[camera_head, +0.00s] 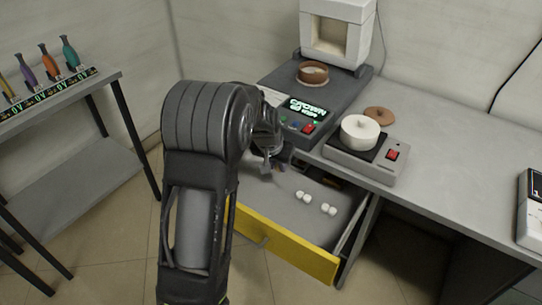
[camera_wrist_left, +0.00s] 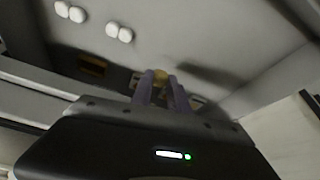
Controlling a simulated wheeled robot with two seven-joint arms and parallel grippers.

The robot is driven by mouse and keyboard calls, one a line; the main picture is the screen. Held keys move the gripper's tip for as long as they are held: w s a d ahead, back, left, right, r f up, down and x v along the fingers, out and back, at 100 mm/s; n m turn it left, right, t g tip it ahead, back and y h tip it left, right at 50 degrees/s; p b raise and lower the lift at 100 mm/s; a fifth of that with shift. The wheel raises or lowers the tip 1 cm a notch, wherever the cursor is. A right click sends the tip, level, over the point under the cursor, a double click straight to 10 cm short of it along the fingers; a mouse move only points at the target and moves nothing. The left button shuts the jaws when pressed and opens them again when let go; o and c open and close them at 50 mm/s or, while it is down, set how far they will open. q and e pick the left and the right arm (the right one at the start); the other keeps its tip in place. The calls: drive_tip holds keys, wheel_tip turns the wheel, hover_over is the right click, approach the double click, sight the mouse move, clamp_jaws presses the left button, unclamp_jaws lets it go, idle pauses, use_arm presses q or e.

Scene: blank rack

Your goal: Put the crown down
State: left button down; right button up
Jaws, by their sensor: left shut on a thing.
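My left gripper (camera_head: 270,166) is over the left part of the open drawer with the yellow front (camera_head: 288,243). In the left wrist view its two purplish fingers (camera_wrist_left: 160,85) are shut on a small yellowish thing (camera_wrist_left: 161,75) at their tips, which looks like the crown. The fingers partly hide it, and I cannot make it out in the head view. Several small white rounded pieces (camera_head: 304,197) lie in pairs on the drawer floor, and they also show in the left wrist view (camera_wrist_left: 119,32). My right gripper is not in view.
A rack of coloured tools (camera_head: 48,88) is at the left. The drawer floor around the white pieces is clear.

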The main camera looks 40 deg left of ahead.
use_arm(q)
drive_tip(key=shift+m+h, duration=0.3)
drive_tip(key=shift+m, duration=0.4)
drive_tip(key=d+f, duration=0.1)
drive_tip(key=d, duration=0.3)
drive_tip(key=s+d+f, duration=0.1)
drive_tip(key=d, duration=0.3)
drive_tip(key=s+d+f+p, duration=0.1)
drive_tip(key=d+f, duration=0.1)
drive_tip(key=d, duration=0.1)
drive_tip(key=shift+s+d, duration=0.1)
drive_tip(key=shift+d, duration=0.3)
drive_tip(key=shift+m, duration=0.6)
drive_tip(key=s+d+f, duration=0.1)
drive_tip(key=d, duration=0.1)
drive_tip(key=s+d+f, duration=0.1)
drive_tip(key=s+d, duration=0.1)
drive_tip(key=d, duration=0.1)
drive_tip(key=s+d+f, duration=0.1)
drive_tip(key=s+d, duration=0.1)
drive_tip(key=d, duration=0.1)
drive_tip(key=shift+d+p, duration=0.2)
drive_tip(key=shift+p, duration=0.2)
